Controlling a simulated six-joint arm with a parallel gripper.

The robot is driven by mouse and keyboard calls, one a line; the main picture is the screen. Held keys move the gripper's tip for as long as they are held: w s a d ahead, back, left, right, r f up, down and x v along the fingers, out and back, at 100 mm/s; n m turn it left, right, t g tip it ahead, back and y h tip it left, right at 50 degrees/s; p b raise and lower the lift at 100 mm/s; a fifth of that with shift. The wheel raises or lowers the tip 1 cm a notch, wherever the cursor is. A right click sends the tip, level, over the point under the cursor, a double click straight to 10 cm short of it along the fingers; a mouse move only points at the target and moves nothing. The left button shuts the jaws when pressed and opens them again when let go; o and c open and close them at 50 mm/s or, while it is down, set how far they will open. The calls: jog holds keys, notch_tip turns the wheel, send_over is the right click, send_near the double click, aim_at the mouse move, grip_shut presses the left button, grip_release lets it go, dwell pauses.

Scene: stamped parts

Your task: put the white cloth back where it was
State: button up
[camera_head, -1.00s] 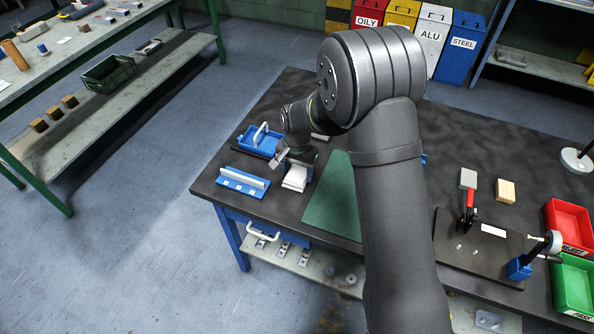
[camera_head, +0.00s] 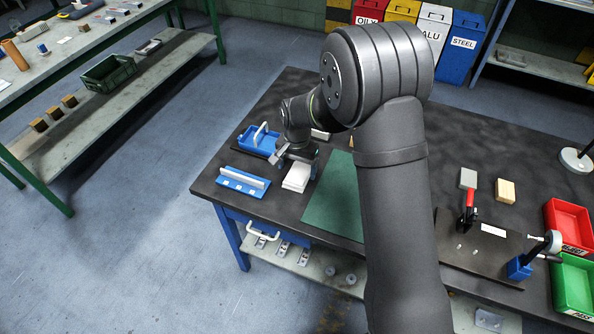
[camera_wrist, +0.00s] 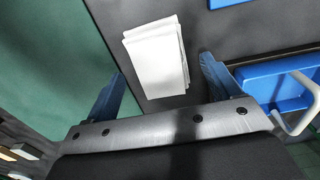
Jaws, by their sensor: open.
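The white cloth (camera_head: 297,177) lies folded on the dark table, between the blue rack and the green mat (camera_head: 332,200). In the wrist view the cloth (camera_wrist: 158,58) lies flat, ahead of and between the two blue fingers. My gripper (camera_head: 292,156) is just behind the cloth in the head view, with its arm reaching over the table. In the wrist view my gripper (camera_wrist: 163,82) is open, its fingers apart, and nothing is held between them. The fingers appear clear of the cloth.
A blue rack with a white bar (camera_head: 243,182) stands left of the cloth. A blue tray with a white handle (camera_head: 259,140) is behind it. A clamp fixture (camera_head: 468,212) and red (camera_head: 570,226) and green (camera_head: 575,283) bins are at the right.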

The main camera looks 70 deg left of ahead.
notch_tip(320, 180, up, 10)
dwell(0.3)
jog(key=shift+f, duration=0.1)
send_over(297, 174)
jog(key=shift+f, duration=3.9)
jog(key=shift+f, duration=0.1)
